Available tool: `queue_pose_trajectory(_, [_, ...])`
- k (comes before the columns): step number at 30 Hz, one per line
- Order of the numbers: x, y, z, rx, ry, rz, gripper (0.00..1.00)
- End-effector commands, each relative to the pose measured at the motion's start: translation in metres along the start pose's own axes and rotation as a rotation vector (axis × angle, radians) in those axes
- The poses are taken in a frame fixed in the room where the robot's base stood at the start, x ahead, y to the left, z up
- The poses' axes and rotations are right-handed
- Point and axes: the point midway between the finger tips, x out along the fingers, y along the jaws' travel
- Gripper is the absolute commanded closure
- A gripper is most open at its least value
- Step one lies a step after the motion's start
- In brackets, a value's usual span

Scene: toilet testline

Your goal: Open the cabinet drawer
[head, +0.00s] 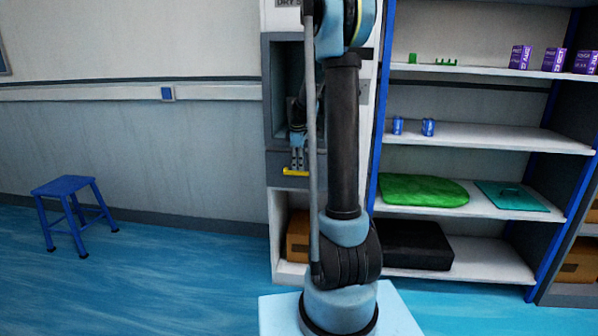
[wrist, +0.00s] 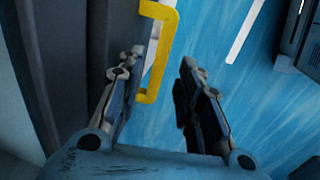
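The cabinet drawer (head: 278,175) is a dark grey front below an open recess in the tall white cabinet, and it looks closed. Its yellow handle (head: 296,172) is a bar across the front. My gripper (head: 297,165) points down just above the handle, partly hidden behind my arm. In the wrist view my gripper (wrist: 162,60) is open, with nothing clamped. The yellow handle (wrist: 167,50) shows between the two fingertips, closer to the left finger, which is on the side of the dark drawer front (wrist: 60,60). I cannot tell whether a finger touches the handle.
Shelves (head: 480,205) with a green lid-like item, blue cans and purple boxes stand to the right of the cabinet. A cardboard box (head: 297,235) sits in the cabinet's bottom opening. A blue stool (head: 70,190) stands far left. The blue floor (head: 180,270) between is clear.

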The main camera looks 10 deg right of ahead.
Motion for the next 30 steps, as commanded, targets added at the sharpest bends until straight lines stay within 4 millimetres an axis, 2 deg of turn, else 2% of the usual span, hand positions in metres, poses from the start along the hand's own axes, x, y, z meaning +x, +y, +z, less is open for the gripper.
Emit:
queue_pose_trajectory(3, [0.017, 0.000, 0.000, 0.000, 0.000, 0.000, 0.67])
queue_pose_trajectory(9, [0.033, 0.000, 0.000, 0.000, 0.000, 0.000, 0.67])
queue_pose_trajectory(20, [0.037, 0.000, 0.000, 0.000, 0.000, 0.000, 0.67])
queue_pose_trajectory(24, [0.037, 0.000, 0.000, 0.000, 0.000, 0.000, 0.96])
queue_pose_trajectory(25, [0.037, 0.000, 0.000, 0.000, 0.000, 0.000, 1.00])
queue_pose_trajectory(30, [0.037, 0.000, 0.002, 0.001, 0.000, 0.000, 1.00])
